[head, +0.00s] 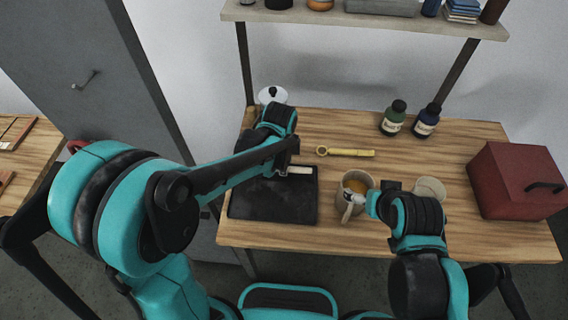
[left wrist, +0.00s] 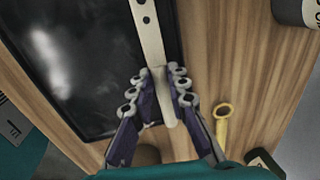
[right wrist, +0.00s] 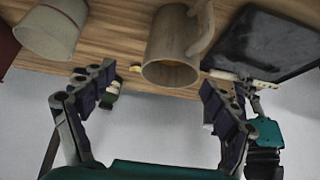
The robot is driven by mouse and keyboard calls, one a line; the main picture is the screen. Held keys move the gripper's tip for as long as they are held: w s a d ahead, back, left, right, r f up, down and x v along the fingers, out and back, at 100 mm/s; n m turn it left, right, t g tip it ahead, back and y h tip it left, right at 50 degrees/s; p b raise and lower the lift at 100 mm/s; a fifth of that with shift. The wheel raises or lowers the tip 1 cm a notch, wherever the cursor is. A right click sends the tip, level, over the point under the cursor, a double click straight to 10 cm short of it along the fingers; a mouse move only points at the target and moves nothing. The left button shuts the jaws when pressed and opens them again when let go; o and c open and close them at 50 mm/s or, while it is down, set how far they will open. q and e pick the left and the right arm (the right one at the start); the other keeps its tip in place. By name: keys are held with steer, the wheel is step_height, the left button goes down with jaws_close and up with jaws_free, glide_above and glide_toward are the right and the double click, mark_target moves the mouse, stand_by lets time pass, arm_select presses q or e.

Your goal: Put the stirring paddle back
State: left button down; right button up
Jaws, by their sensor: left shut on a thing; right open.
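The stirring paddle, a pale flat strip with small dark holes (left wrist: 147,28), is clamped in my left gripper (left wrist: 157,88). In the head view the pale paddle (head: 299,170) shows beside that gripper over the dark tray (head: 262,207); whether it touches the tray I cannot tell. A beige mug (head: 352,207) with amber contents stands right of the tray. My right gripper (right wrist: 159,82) is open and empty, close to the mug, which shows between and beyond its fingers in the right wrist view (right wrist: 168,42).
A yellow tool with a ring end (head: 350,153) lies behind the mug. A pale cup (head: 431,188) stands right of my right gripper. A shelf (head: 365,21) hangs above.

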arm_select(q)
steer(key=shift+f, duration=0.6)
steer(key=shift+f+b, duration=0.6)
steer(key=shift+b, duration=0.15)
steer(key=c, duration=1.4)
jaws_free()
steer(key=shift+r, duration=0.1)
